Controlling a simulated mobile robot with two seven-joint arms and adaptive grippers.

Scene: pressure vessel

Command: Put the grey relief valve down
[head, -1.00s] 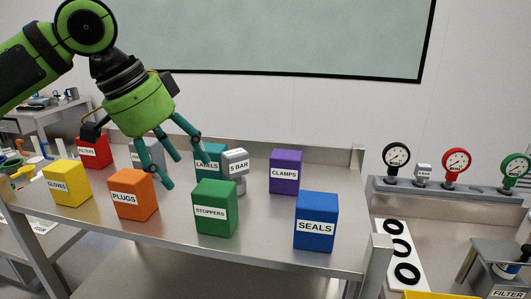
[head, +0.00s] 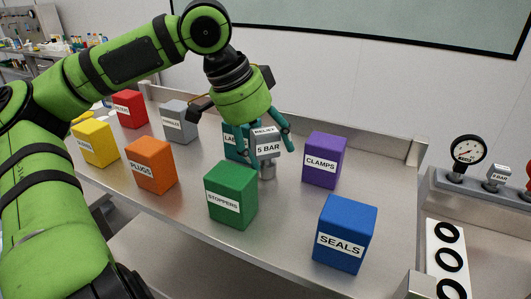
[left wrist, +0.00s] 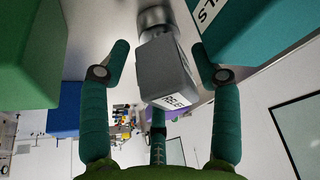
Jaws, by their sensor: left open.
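In the left wrist view the valve (left wrist: 166,72) sits between the spread fingers (left wrist: 162,48), with gaps on both sides. Its metal stem points toward the table. My right gripper is not in view.
Near the valve stand the green box (head: 231,195), the teal box (head: 232,142) and the purple CLAMPS box (head: 325,160). Blue SEALS (head: 345,233), orange PLUGS (head: 150,165) and a grey box (head: 180,121) stand further off. A gauge (head: 468,155) and another grey valve (head: 497,177) are on the right shelf.

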